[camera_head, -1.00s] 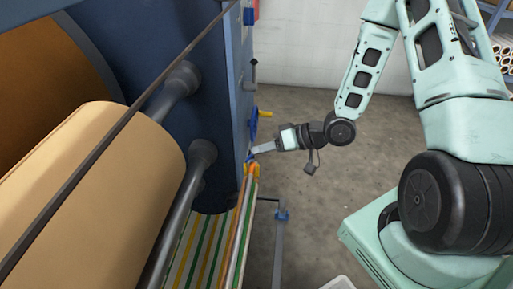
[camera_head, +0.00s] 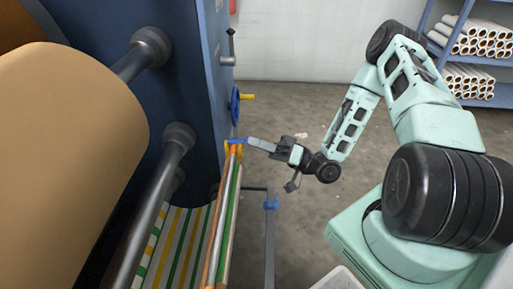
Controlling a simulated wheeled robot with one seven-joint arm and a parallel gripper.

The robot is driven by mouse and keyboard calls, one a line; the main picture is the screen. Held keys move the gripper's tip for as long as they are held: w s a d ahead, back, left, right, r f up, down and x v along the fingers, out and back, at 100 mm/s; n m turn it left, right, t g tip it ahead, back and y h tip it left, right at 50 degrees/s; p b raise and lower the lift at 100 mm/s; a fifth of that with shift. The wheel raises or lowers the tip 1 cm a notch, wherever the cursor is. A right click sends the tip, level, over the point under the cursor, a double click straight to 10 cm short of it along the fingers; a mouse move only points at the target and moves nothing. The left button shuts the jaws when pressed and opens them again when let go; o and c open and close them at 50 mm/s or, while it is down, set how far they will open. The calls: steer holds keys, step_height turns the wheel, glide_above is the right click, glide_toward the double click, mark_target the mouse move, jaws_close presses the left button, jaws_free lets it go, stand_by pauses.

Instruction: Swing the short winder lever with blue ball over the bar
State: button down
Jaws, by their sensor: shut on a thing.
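My gripper (camera_head: 249,142) is at the near right side of the blue press, its pale fingers pointing left. It is shut on a small blue part, which looks like the blue ball end of the short winder lever (camera_head: 238,140). The lever's arm is mostly hidden, so its angle cannot be told. Orange-yellow fittings (camera_head: 233,151) sit just below it, at the top end of a long bar (camera_head: 219,232) beside the striped cloth. I cannot tell whether the lever is over the bar.
The blue press frame (camera_head: 195,95) carries a handwheel with a yellow handle (camera_head: 248,97) and a grey lever (camera_head: 231,42). A grey stand with a blue clamp (camera_head: 271,204) stands on the floor below my gripper.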

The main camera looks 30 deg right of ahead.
steer(key=shift+f+t+y+b, duration=0.5)
steer(key=shift+f+y+b, duration=0.15)
steer(key=shift+b, duration=0.15)
steer(key=c, duration=1.4)
jaws_free()
steer(key=v, duration=1.7)
steer(key=shift+p, duration=0.3)
steer(key=shift+d+f, duration=0.1)
